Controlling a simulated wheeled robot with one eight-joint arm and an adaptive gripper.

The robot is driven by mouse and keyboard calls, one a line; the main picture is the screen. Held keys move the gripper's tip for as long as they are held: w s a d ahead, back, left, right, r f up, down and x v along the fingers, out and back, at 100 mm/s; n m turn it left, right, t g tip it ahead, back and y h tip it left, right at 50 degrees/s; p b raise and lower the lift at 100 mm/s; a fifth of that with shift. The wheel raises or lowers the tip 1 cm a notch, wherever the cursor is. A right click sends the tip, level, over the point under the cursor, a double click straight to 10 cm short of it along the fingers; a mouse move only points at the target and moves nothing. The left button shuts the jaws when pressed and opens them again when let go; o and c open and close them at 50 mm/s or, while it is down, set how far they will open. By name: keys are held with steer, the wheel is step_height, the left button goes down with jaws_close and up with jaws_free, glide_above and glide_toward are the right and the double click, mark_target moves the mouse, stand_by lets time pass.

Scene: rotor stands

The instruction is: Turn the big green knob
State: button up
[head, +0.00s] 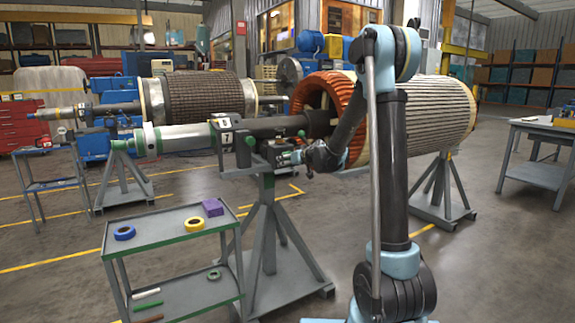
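A round green knob (250,141) shows on the clamp head of the front grey stand (267,230), just under the dark shaft (290,125). A smaller green part (301,133) shows to its right. My gripper (284,158) is at the clamp head, to the right of the green knob and slightly lower. It looks apart from the knob, but the depth between them is hard to judge. The fingers are small and dark against the stand, so I cannot tell their opening. My arm hides part of the large rotor with the orange end (330,95).
A pale cylinder with green rings (185,138) extends left from the shaft. A workbench (545,128) is at the right. The floor (490,260) at the right front is clear.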

steer(key=shift+m, duration=0.3)
steer(key=o, duration=1.1)
steer(key=shift+s, duration=0.1)
steer(key=shift+v, duration=5.9)
steer(key=shift+d, duration=0.15)
